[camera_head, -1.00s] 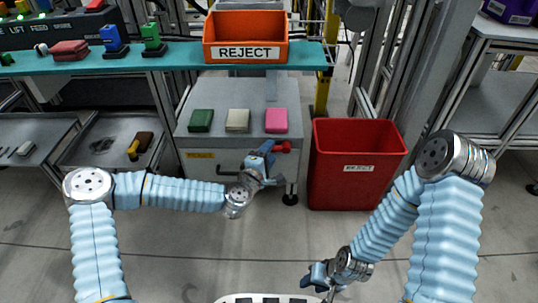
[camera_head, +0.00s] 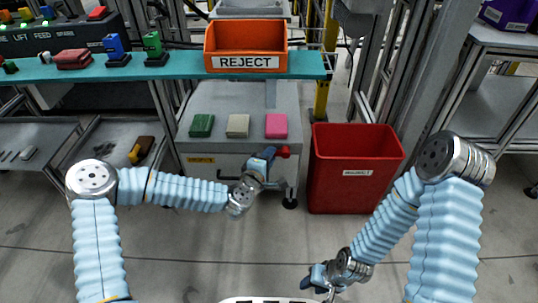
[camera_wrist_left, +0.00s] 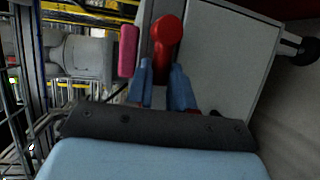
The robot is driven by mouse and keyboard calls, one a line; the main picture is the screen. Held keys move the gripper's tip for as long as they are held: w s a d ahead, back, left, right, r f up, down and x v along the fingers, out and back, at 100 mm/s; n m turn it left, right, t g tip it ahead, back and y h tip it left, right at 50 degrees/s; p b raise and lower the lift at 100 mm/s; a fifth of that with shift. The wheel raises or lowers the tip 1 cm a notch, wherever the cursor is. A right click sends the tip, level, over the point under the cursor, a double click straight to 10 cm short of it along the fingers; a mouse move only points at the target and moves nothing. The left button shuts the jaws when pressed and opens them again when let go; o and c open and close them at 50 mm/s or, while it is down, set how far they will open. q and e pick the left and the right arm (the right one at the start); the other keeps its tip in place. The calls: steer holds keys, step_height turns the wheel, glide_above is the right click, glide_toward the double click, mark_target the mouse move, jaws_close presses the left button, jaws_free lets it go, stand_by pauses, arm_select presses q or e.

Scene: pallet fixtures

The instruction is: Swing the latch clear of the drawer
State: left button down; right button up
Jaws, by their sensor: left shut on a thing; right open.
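The latch's red knob (camera_head: 284,152) is at the right of the grey cabinet's front, below the pink block. It also shows upright in the left wrist view (camera_wrist_left: 167,35). My left gripper (camera_head: 268,155) is at the knob's left, its blue fingers (camera_wrist_left: 164,78) shut on the latch at the knob's lower end. The rest of the latch is hidden behind the gripper. The drawer front (camera_head: 200,160) has a yellow label and a dark handle, partly covered by my left wrist. My right gripper (camera_head: 318,279) is open and empty, low over the floor.
Green (camera_head: 202,125), beige (camera_head: 238,126) and pink (camera_head: 276,125) blocks sit on the cabinet top. A red bin (camera_head: 350,195) stands close to its right. An orange REJECT bin (camera_head: 245,38) sits on the teal shelf above. The floor in front is clear.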

arm_select(q)
steer(key=c, duration=1)
jaws_free()
steer(key=shift+s, duration=0.1)
steer(key=p+v, duration=0.1)
steer(key=v, duration=1.2)
steer(key=shift+s+a+p, duration=0.15)
steer(key=shift+s+p, duration=0.2)
steer(key=shift+f, duration=0.1)
steer(key=s+d+f+m+g+h, duration=0.15)
steer(key=s+f+m+g, duration=0.3)
steer(key=f, duration=0.45)
steer(key=s+a+f+m+g+y, duration=0.2)
steer(key=s+a+f+m+g, duration=0.25)
steer(key=s+f, duration=0.25)
steer(key=s+a+f+m+g+y, duration=0.2)
steer(key=s+a+f+m+g, duration=0.15)
steer(key=s+f+g, duration=0.2)
step_height(320, 180, up, 13)
steer(key=s+p, duration=0.1)
steer(key=p, duration=1.3)
steer(key=shift+d+h, duration=0.35)
steer(key=shift+d, duration=0.15)
